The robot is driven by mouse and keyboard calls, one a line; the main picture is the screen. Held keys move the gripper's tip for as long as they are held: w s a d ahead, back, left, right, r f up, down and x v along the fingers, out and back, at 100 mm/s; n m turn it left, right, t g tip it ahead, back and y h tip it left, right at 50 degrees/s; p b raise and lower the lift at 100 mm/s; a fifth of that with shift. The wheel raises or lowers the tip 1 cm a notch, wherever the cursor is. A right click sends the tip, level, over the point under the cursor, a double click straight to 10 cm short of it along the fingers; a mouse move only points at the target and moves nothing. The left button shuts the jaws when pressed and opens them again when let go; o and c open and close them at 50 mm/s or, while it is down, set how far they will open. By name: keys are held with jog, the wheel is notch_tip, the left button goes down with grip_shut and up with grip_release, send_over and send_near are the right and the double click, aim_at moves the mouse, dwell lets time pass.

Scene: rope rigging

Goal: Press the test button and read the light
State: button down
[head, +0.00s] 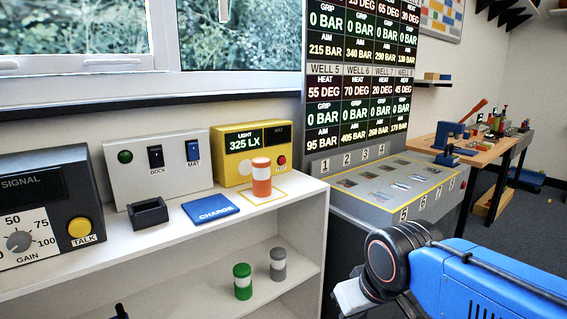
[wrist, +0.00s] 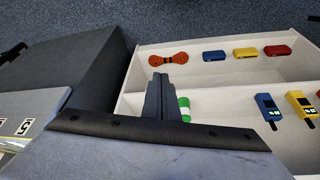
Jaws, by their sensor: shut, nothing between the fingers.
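A yellow meter box (head: 230,166) stands on the white shelf top against the wall. Its lit display (head: 243,141) reads LIGHT 325 LX, and a smaller dark panel marked MAT (head: 282,134) is beside it. A small red button (head: 282,160) is on its front; any label there is too small to read. An orange and white jar (head: 261,187) stands in front of the box and hides part of it. My gripper (wrist: 158,82) is shut and empty in the wrist view, over the shelf unit. In the head view my arm is at lower right, apart from the box.
A white switch panel (head: 157,175) has a green light, a black DOCK switch and a blue MAT switch. A blue CHARGE pad (head: 210,208) and black holder (head: 148,213) lie before it. A SIGNAL box (head: 45,210) is at left. A grey numbered bench (head: 385,185) stands right.

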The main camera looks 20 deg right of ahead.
aim_at(282, 161)
dwell(0.4)
jog(key=w+d+r+t, duration=0.2)
jog(key=w+r, duration=0.3)
jog(key=w, duration=0.9)
jog(key=w+d+r+m+t+h, duration=0.1)
jog(key=w+r, duration=0.5)
jog(key=w, duration=0.8)
jog(key=w+d+r+m+t+h, duration=0.1)
jog(key=w+d+r, duration=0.4)
jog(key=w, duration=1)
jog(key=shift+d+r+t, duration=0.2)
jog(key=shift+d+t, duration=0.05)
jog(key=shift+t, duration=0.65)
jog(key=shift+w+a, duration=0.45)
jog(key=shift+w, duration=0.95)
jog(key=shift+w+a, duration=0.5)
jog(key=shift+w, duration=0.9)
jog(key=shift+w+a, duration=0.45)
jog(key=shift+w, duration=0.95)
jog(key=shift+w, duration=0.15)
jog(key=shift+w+a, duration=0.1)
jog(key=shift+w, duration=0.15)
